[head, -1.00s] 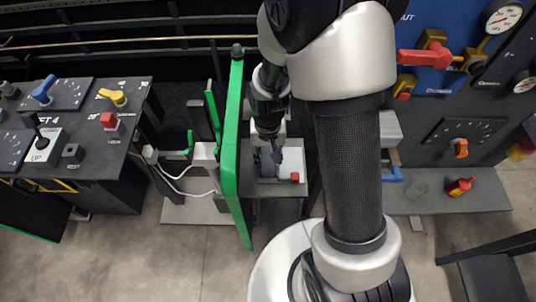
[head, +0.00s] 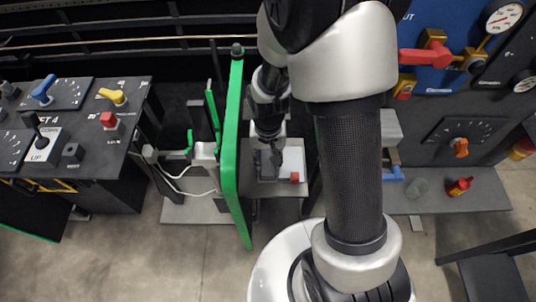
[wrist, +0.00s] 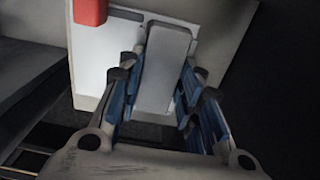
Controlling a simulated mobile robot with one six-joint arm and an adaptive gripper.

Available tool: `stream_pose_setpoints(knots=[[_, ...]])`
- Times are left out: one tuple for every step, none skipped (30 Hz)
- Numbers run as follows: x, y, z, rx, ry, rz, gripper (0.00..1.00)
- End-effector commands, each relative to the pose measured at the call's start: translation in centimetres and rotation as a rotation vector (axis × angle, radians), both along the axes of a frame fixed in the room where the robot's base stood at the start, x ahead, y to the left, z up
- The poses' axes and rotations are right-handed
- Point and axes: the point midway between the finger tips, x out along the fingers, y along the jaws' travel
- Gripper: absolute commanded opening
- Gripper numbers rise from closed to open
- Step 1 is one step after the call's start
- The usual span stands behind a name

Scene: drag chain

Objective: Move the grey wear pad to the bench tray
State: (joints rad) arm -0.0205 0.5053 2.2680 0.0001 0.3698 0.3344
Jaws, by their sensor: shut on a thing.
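The grey wear pad (wrist: 163,65) is a pale grey, flat oblong block between my gripper's blue-lined fingers in the wrist view. My gripper (wrist: 160,72) is shut on it. In the head view my gripper (head: 268,158) is low over a white tray-like surface (head: 292,158), just right of the green post. That surface also shows behind the pad in the wrist view (wrist: 100,62). I cannot tell whether the pad touches it. The head view shows the pad only as a small grey patch, partly hidden by the fingers.
A red block (head: 295,177) sits at the white surface's right front corner. The tall green post (head: 232,150) stands close on the left.

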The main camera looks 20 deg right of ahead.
Motion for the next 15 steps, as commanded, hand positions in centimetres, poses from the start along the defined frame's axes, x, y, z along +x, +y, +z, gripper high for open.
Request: stream_pose_setpoints(knots=[[-0.1,0.1,0.0,0.000,-0.001,0.000,0.04],[-0.2,0.1,0.0,0.000,-0.001,0.000,0.04],[-0.3,0.1,0.0,0.000,0.000,0.000,0.04],[-0.4,0.2,0.0,0.000,0.000,0.000,0.04],[-0.5,0.2,0.0,0.000,0.000,0.000,0.04],[-0.6,0.2,0.0,0.000,-0.001,0.000,0.04],[-0.7,0.2,0.0,0.000,-0.001,0.000,0.04],[-0.8,0.3,0.0,0.000,-0.001,0.000,0.04],[-0.9,0.3,0.1,-0.001,-0.002,0.000,0.04],[-1.0,0.3,0.1,0.000,-0.002,0.000,0.04],[-1.0,0.4,0.1,0.000,-0.002,0.000,0.04],[-1.2,0.4,0.1,0.000,-0.002,0.000,0.04],[-1.3,0.4,0.0,0.000,-0.002,0.000,0.04],[-1.4,0.5,0.0,0.000,-0.002,0.000,0.04],[-1.5,0.5,0.0,0.000,-0.002,0.000,0.04]])
